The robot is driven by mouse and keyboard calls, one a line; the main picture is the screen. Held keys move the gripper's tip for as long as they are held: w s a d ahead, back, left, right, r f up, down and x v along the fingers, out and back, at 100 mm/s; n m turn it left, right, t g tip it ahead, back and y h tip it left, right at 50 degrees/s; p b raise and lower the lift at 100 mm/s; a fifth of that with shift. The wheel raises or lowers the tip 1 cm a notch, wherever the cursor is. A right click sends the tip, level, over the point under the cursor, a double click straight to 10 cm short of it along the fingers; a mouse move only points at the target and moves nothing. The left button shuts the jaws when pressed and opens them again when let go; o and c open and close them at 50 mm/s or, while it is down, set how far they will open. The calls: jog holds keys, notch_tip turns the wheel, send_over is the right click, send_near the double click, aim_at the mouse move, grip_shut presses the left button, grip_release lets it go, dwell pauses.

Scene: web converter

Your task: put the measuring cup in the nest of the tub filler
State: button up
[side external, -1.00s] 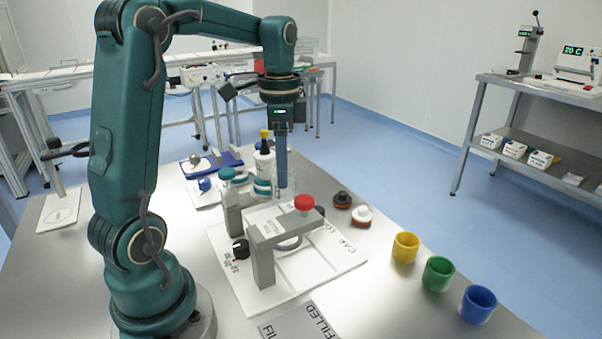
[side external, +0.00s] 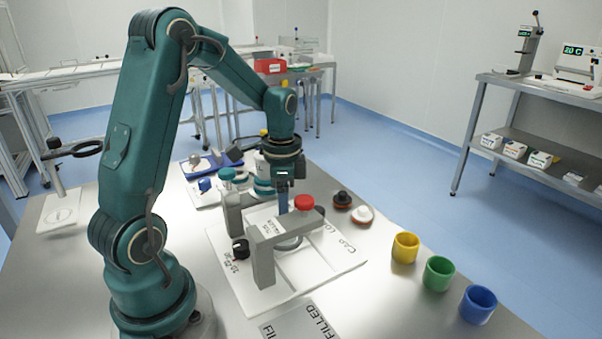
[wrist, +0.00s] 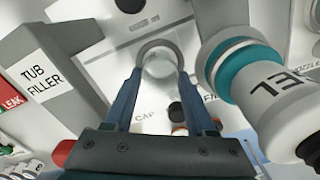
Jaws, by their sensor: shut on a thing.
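My gripper (side external: 284,205) points down behind the grey tub filler (side external: 262,262), a bridge-like stand with a red knob on top. In the wrist view, the blue fingers (wrist: 158,75) are shut on the clear measuring cup (wrist: 158,68), which is faint and hard to make out. A grey ring shows around the cup at the fingertips. In the side view, the fingertips and cup are mostly hidden by the filler. The round grey nest (side external: 290,244) shows low beneath the filler. I cannot tell whether the cup touches it. The filler's labelled block (wrist: 40,82) is left in the wrist view.
A white bottle with a teal band (wrist: 245,70) stands close to the right finger. Two small caps (side external: 343,198) lie right of the filler. Yellow (side external: 405,248), green and blue cups stand front right. A FILLED card (side external: 300,322) lies in front.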

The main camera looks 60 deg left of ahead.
jog(key=shift+f, duration=0.1)
jog(key=o, duration=0.9)
jog(key=shift+o, duration=0.2)
notch_tip(320, 180, up, 12)
jog(key=s+d+t, duration=0.1)
jog(key=d, duration=0.1)
jog(key=s+d+r+n, duration=0.1)
jog(key=d, duration=0.2)
jog(key=s+d+n+t, duration=0.1)
jog(key=d, duration=0.1)
jog(key=shift+s+d+r+t+y, duration=0.2)
jog(key=shift+s+t+y, duration=0.1)
jog(key=shift+s, duration=0.05)
jog(key=s+d+f+n+t, duration=0.3)
jog(key=s+d, duration=0.2)
jog(key=shift+s+d, duration=0.25)
jog(key=shift+d, duration=0.1)
